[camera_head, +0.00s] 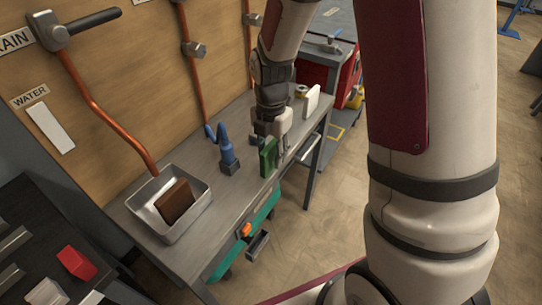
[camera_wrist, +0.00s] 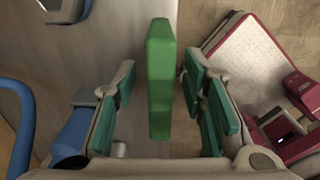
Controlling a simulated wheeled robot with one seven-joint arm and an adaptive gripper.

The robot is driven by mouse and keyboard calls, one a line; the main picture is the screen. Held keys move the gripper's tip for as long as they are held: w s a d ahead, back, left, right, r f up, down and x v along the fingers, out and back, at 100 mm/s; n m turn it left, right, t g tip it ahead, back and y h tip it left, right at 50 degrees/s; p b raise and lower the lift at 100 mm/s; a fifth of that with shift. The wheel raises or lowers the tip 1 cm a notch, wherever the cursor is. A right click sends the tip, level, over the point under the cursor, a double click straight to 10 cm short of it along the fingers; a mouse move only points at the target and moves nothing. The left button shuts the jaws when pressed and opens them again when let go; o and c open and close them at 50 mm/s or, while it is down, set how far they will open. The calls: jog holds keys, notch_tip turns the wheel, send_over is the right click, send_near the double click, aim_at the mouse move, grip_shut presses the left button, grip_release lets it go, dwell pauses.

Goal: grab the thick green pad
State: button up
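The thick green pad (camera_head: 269,157) stands upright on the grey workbench near its front edge in the head view. In the wrist view the pad (camera_wrist: 160,78) stands between my gripper's two fingers, with a visible gap on each side. My gripper (camera_head: 272,130) is open over the pad in the head view. Its fingertips in the wrist view (camera_wrist: 160,105) have green faces.
A blue tool (camera_head: 228,152) stands on the bench left of the pad. A metal tray (camera_head: 198,213) holds a brown block (camera_head: 174,202). A white block (camera_head: 312,102) stands farther back. Copper pipes (camera_head: 108,118) run down the wooden panel.

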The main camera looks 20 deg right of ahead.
jog(key=shift+f, duration=0.5)
grip_shut()
jog(key=shift+r, duration=0.1)
